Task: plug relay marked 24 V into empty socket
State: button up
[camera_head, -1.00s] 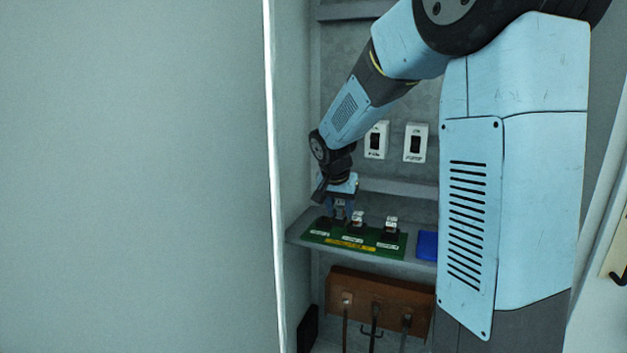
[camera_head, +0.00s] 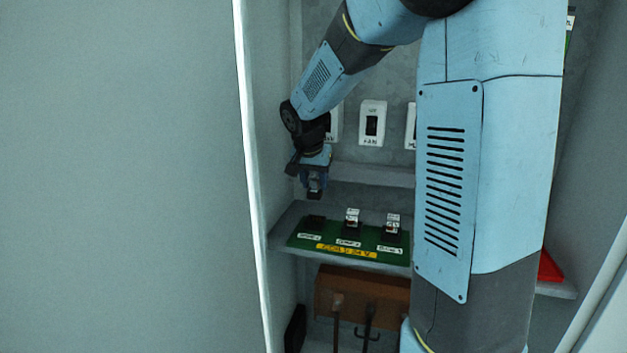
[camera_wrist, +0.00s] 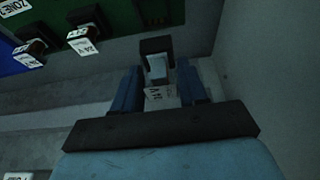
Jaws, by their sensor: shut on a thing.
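My gripper (camera_head: 315,186) is shut on a relay with a dark base (camera_head: 315,194), held above the left end of the green board (camera_head: 296,241). Two relays, the middle one (camera_head: 352,216) and the right one (camera_head: 393,222), stand in the other sockets.
White switches (camera_head: 372,122) are on the back wall. A brown block (camera_head: 350,290) is below. A blue thing (camera_wrist: 14,62) lies beside the board.

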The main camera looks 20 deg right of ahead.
aim_at(313, 193)
jog(key=shift+s+a, duration=0.1)
jog(key=shift+s, duration=0.05)
jog(key=shift+f, duration=2.9)
jog(key=shift+f, duration=1.5)
jog(key=o, duration=1.2)
jog(key=shift+r, duration=0.1)
jog(key=v, duration=1.3)
jog(key=shift+s+r, duration=0.1)
jog(key=shift+r, duration=0.15)
jog(key=shift+s, duration=0.1)
